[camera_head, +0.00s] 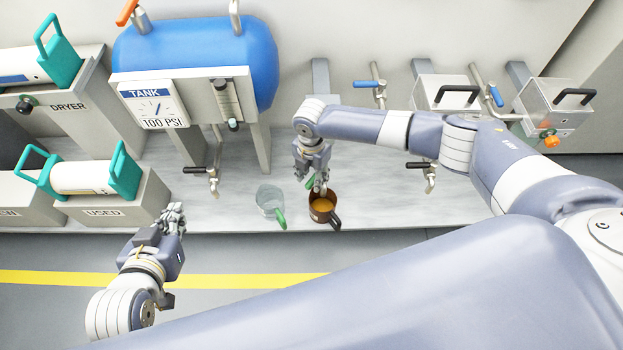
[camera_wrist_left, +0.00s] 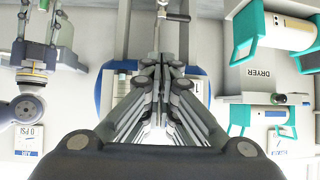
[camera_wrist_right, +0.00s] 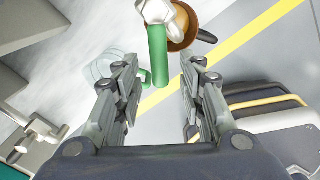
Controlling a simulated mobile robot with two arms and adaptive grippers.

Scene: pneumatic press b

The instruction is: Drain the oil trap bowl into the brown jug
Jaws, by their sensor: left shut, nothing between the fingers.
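The brown jug (camera_head: 322,217) stands on the grey shelf with amber liquid in it and a dark handle at its lower right. It also shows in the right wrist view (camera_wrist_right: 187,42). A drain valve with a green lever (camera_wrist_right: 158,55) is above the jug. My right gripper (camera_head: 318,182) is over the jug. In the right wrist view the right gripper (camera_wrist_right: 160,85) is open, with the lever's end in the gap and no clear contact. The oil trap bowl cannot be made out behind my right arm. My left gripper (camera_head: 175,212) is shut and empty at the shelf's front edge.
A clear jug (camera_head: 268,194) with a green handle stands just left of the brown jug. Taps with dark levers (camera_head: 196,169) hang over the shelf. The blue tank (camera_head: 195,60) is behind. A used-cartridge stand (camera_head: 115,205) is at left. The floor in front is clear.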

